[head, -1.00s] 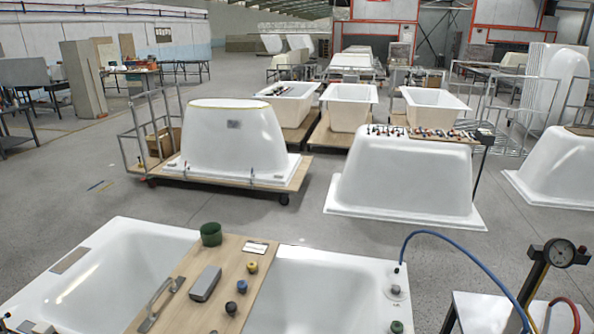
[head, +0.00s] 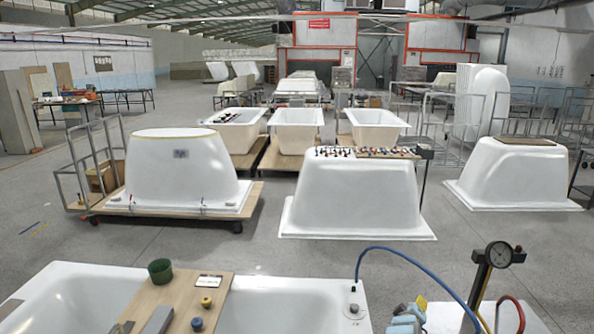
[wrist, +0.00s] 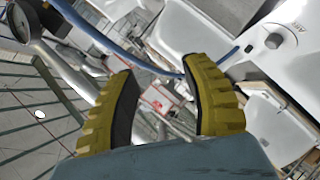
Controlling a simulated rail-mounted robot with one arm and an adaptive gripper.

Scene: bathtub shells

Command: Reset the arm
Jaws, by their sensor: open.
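My gripper (wrist: 161,67) shows in the wrist view with its two ridged yellow fingers spread apart and nothing between them. A blue-grey part of my gripper lies below the fingers. In the head view, a blue-grey shape with a bit of yellow at the bottom edge, between the near white tub (head: 270,295) and the dial gauge (head: 499,255), looks like part of my arm. The wrist view also shows a dial gauge (wrist: 20,22) at upper left and a white tub end with a round fitting (wrist: 273,41) at upper right.
A wooden board (head: 178,300) with a green cup (head: 160,271) lies across the near tub. A blue hose (head: 425,272) arches from the tub's right end towards the gauge stand. Upturned tub shells (head: 352,192) stand beyond, with grey floor (head: 240,250) between.

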